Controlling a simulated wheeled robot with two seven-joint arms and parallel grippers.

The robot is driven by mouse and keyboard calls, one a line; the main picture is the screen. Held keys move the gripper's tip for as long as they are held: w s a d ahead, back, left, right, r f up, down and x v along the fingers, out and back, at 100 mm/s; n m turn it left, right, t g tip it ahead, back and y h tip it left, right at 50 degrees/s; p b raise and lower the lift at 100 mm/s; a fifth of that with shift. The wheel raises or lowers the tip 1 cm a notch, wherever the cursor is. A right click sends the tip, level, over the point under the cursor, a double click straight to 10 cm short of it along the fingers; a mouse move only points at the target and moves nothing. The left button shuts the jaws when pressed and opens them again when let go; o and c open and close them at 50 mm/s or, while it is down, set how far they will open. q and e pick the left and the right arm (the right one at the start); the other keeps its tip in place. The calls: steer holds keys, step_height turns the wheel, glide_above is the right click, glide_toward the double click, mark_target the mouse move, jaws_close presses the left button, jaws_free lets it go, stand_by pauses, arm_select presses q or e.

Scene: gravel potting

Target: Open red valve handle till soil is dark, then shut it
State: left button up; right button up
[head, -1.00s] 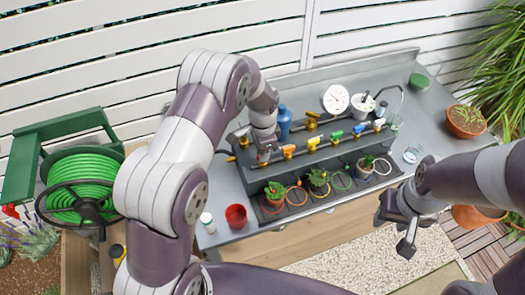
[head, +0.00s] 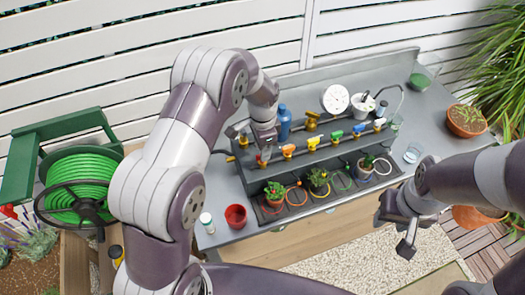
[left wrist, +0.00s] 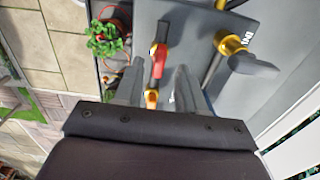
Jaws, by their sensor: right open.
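The red valve handle (head: 262,159) is at the left end of the row of valves on the grey rack. My left gripper (head: 264,147) is over it from above. In the left wrist view the red handle (left wrist: 159,60) lies between the two grey fingers of my left gripper (left wrist: 158,85), with gaps showing beside it, so the gripper looks open. A potted plant (head: 274,190) stands below the red valve; it also shows in the left wrist view (left wrist: 104,38). Its soil is too small to judge. My right gripper (head: 403,228) is open and empty, off the bench's front right.
A red cup (head: 236,216) and a white-lidded jar (head: 207,222) stand front left.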

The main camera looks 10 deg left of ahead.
arm_select(q)
step_height(320, 180, up, 11)
steer(key=shift+f, duration=0.15)
stand_by(1.4)
steer(key=s+a+n, duration=0.2)
steer(key=s+n, duration=0.3)
steer(key=s, duration=0.4)
steer(key=s+a+f+n+t, duration=0.1)
steer(key=s+a+n, duration=0.1)
steer(key=s+n, duration=0.4)
steer(key=s, duration=0.4)
steer(key=shift+s+a+f, duration=0.15)
steer(key=shift+s+f, duration=0.05)
steer(key=shift+f, duration=0.05)
steer(key=shift+s, duration=0.15)
